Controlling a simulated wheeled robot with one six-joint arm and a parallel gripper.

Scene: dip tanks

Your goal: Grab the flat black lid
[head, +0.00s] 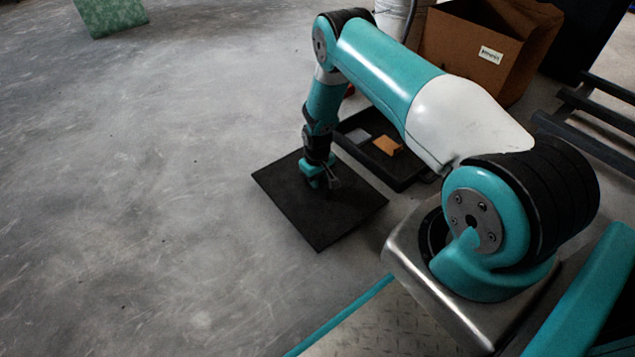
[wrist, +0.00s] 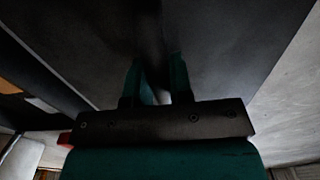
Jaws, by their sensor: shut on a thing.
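The flat black lid (head: 318,222) is a dark square panel in the head view, in front of my base on the left. It fills most of the wrist view (wrist: 225,50). My gripper (head: 322,184) is over the middle of the lid, pointing down. In the wrist view my gripper (wrist: 158,75) has its two fingers close together on a dark upright part at the lid's middle, likely its handle. The fingers are shut on it. I cannot tell whether the lid touches the floor or hangs just above it.
A black open tray (head: 418,178) with an orange-brown piece (head: 387,145) and a grey piece (head: 358,136) lies behind the lid. A cardboard box (head: 470,45) and dark rails (head: 590,110) stand at the back right. A green panel (head: 110,15) lies far left. The floor at left is clear.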

